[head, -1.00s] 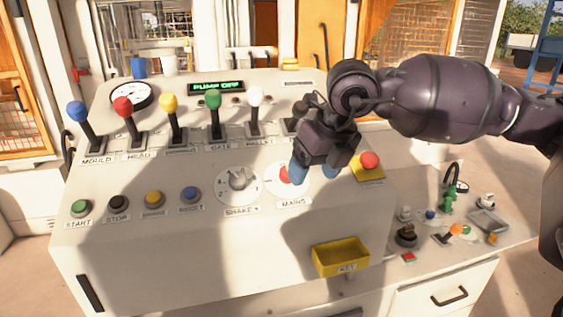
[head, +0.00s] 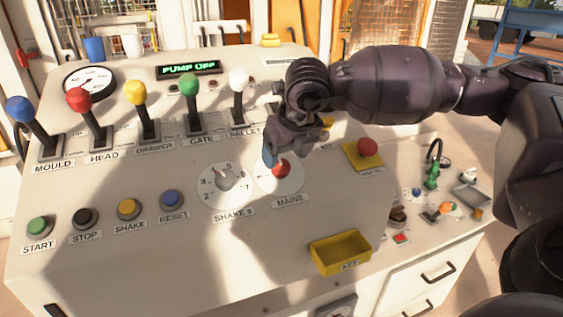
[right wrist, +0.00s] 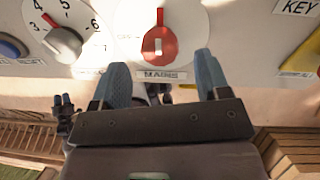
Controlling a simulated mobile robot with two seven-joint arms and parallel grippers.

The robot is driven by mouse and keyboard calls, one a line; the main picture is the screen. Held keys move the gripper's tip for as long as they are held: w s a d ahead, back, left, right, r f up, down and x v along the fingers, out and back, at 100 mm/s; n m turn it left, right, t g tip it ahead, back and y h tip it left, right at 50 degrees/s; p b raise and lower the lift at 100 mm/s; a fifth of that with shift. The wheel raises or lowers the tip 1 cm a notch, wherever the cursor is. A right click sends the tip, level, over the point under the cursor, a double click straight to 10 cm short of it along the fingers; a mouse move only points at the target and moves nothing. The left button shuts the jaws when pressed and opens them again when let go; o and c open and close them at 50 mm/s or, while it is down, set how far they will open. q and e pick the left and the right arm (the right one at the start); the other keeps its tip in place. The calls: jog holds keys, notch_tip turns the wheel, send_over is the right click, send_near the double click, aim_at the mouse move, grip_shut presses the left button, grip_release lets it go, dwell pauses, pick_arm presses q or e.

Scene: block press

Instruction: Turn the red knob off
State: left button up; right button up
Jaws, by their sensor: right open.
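The red knob (head: 281,169) sits on a white round dial labelled MAINS on the sloped control panel. In the right wrist view the red knob (right wrist: 160,44) has a white mark on it and a pointed red tip. An OFF label is faintly visible at the left of its dial. My right gripper (head: 276,158) is over the dial in the head view and partly covers it. In the right wrist view its two blue fingertips (right wrist: 162,68) are spread apart, below the knob in the picture, with nothing between them. My left gripper is not in view.
A grey SHAKE S dial (head: 225,181) is left of the red knob. A red mushroom button (head: 367,147) on a yellow plate is to the right. Several coloured levers stand behind. A yellow tray (head: 341,252) is at the panel's lower right. The display (head: 189,68) reads PUMP OFF.

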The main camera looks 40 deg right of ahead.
aim_at(282, 164)
jog(key=shift+x, duration=1.9)
jog(key=c, duration=0.9)
